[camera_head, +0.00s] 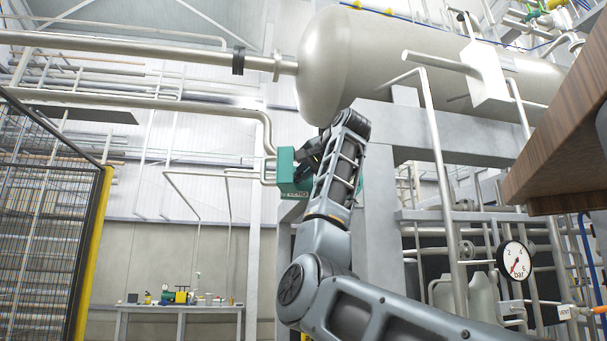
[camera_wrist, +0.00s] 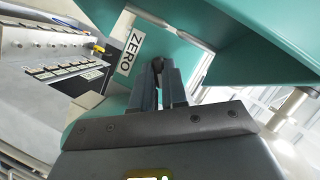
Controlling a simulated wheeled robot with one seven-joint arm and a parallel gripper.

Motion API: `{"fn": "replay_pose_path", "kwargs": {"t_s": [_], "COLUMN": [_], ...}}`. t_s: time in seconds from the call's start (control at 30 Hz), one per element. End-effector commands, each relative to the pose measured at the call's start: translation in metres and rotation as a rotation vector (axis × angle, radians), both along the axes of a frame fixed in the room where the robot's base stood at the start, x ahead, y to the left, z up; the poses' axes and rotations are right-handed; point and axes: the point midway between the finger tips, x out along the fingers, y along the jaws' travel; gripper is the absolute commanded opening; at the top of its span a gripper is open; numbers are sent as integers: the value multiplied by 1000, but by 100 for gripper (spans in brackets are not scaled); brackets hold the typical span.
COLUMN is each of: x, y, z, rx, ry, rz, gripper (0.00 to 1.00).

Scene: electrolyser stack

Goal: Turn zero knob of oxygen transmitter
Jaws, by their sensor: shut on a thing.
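The oxygen transmitter is a teal box (camera_head: 285,168) left of my arm in the head view. In the wrist view its teal housing (camera_wrist: 205,95) surrounds my fingers, and a white label reading ZERO (camera_wrist: 130,52) lies just left of the fingertips. My gripper (camera_wrist: 158,70) is shut on a small dark piece, which I take to be the zero knob (camera_wrist: 158,66), beside that label. The fingers hide most of the knob, so its turn angle cannot be read.
A large pale tank (camera_head: 400,60) hangs above my arm. A pressure gauge (camera_head: 514,262) and pipes stand at the right, near a brown wooden edge (camera_head: 560,140). A yellow-posted mesh fence (camera_head: 88,255) is at the left. A bench (camera_head: 180,308) stands at the back.

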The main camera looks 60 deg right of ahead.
Motion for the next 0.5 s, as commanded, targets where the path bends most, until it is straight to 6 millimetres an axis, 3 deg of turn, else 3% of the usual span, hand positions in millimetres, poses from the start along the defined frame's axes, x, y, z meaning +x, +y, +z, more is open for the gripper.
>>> {"fn": "replay_pose_path", "kwargs": {"t_s": [0.37, 0.4, 0.5], "x": [1, 1, 1], "y": [-1, -1, -1], "z": [-2, -2, -2], "rx": [74, 74, 74], "ry": [-83, -83, -83], "rz": [1, 1, 1], "gripper": [0, 15, 24]}}
